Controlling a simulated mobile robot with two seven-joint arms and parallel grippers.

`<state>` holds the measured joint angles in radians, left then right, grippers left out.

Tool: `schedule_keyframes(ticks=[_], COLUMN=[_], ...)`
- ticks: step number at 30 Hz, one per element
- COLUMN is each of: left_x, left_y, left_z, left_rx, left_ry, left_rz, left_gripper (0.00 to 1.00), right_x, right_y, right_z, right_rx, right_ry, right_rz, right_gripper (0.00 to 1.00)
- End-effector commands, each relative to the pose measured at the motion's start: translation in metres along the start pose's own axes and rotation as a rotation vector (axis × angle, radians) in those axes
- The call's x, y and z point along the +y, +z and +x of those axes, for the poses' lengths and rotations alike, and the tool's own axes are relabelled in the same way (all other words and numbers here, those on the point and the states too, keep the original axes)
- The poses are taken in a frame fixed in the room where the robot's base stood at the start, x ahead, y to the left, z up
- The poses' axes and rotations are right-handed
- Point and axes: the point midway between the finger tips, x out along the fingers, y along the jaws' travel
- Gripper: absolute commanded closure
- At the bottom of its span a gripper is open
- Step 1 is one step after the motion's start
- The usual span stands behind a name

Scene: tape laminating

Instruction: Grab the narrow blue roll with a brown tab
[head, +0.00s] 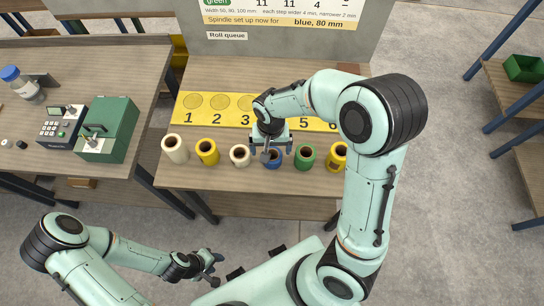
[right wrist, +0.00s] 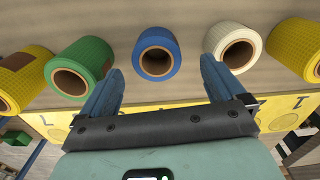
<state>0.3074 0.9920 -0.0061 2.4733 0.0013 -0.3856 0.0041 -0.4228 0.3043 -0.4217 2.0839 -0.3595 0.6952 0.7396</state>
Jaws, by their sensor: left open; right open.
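The blue roll (head: 274,162) lies in the row on the table, with its brown core facing out. In the right wrist view the blue roll (right wrist: 174,39) sits between and just beyond the fingers of my right gripper (right wrist: 160,76), which is open and empty. In the head view my right gripper (head: 270,148) is over the blue roll and partly hides it. My left gripper (head: 212,270) is open and empty, low in front of the table.
A green roll (head: 305,157) and a cream roll (head: 240,155) flank the blue one closely. Yellow rolls (head: 207,152) (head: 337,157) and another cream roll (head: 175,149) complete the row. A yellow numbered strip (head: 216,117) lies behind. A green machine (head: 107,130) stands on the left table.

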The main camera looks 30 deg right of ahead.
Motion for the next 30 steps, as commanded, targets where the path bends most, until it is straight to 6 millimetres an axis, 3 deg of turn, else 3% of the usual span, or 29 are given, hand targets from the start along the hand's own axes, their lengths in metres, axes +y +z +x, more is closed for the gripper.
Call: schedule_keyframes(ticks=[9,19,24,25,30], left_x=[0.000,0.000,0.000,0.000,0.000], left_y=[0.000,0.000,0.000,0.000,0.000], left_z=[0.000,0.001,0.001,0.001,0.001], left_rx=[0.000,0.000,0.000,0.000,0.000], left_ry=[0.000,0.000,0.000,0.000,0.000], left_rz=[0.000,0.000,0.000,0.000,0.000], left_gripper=[0.57,0.57,0.57,0.57,0.57], right_x=[0.005,0.004,0.004,0.004,0.004], right_y=[0.001,0.001,0.001,0.001,0.001], right_z=[0.044,0.050,0.050,0.050,0.050], right_rx=[-0.003,0.000,0.000,0.000,0.000], right_ry=[0.003,0.000,0.000,0.000,0.000], right_rz=[0.001,0.000,0.000,0.000,0.000], right_gripper=[0.03,0.03,0.59,0.63,0.63])
